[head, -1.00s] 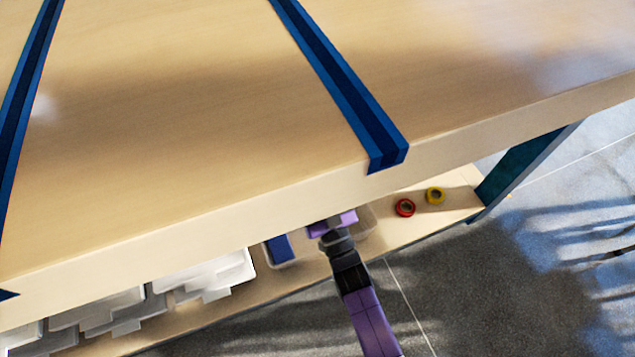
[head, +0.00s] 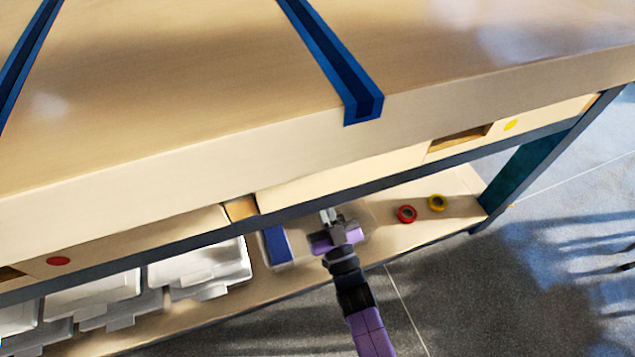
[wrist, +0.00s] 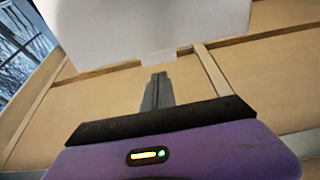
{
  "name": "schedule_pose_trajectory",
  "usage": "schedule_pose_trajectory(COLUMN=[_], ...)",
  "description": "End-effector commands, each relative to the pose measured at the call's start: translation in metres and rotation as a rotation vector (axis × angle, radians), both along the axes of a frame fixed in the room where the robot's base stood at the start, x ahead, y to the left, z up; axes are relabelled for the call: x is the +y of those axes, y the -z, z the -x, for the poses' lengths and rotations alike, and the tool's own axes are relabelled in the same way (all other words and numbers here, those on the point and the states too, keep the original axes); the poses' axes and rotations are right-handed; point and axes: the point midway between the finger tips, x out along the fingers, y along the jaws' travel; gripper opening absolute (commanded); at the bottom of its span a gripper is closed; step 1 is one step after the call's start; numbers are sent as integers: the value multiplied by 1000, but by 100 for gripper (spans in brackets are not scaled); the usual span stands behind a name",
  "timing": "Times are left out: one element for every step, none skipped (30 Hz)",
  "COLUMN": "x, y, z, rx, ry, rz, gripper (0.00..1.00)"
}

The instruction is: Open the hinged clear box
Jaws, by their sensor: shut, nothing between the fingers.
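A clear box (head: 284,264) sits on the lower shelf under the workbench, with a blue thing (head: 277,244) showing at its left side. My gripper (head: 328,214) is shut and empty. In the head view it overlaps the box's middle and right part and hides much of it; I cannot tell whether they touch. In the wrist view the shut fingers (wrist: 157,90) point at a pale, whitish panel (wrist: 150,25) with a small tab at its lower edge. The tab is just beyond the fingertips. I cannot tell for sure whether this panel is the clear box's lid.
A red tape roll (head: 406,214) and a yellow one (head: 437,203) lie on the shelf (head: 455,217) to the right. Several whitish translucent boxes (head: 205,265) with tabs stand to the left. The tabletop (head: 200,90) and its drawers overhang the shelf.

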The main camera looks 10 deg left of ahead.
Motion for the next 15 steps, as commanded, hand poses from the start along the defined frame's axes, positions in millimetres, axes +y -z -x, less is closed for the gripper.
schedule_pose_trajectory(x=[-5,-7,-10,-13,-16,-19,-22,-25,-29,-32,-34,-37,-39,-41,-43], y=[-1,0,2,4,5,6,8,9,11,13,14,16,17,18,19], z=[7,10,15,19,23,28,32,37,42,46,50,54,57,59,62], rx=[1,1,1,1,1,2,2,1,1,2,1,-1,0,0,-1], ry=[1,1,1,1,1,1,1,1,1,2,1,0,0,0,0], rz=[0,0,2,2,0,1,1,0,0,0,0,1,1,1,0], gripper=[0,0,0,0,0,0,0,0,0,0,0,0,0,0,0])
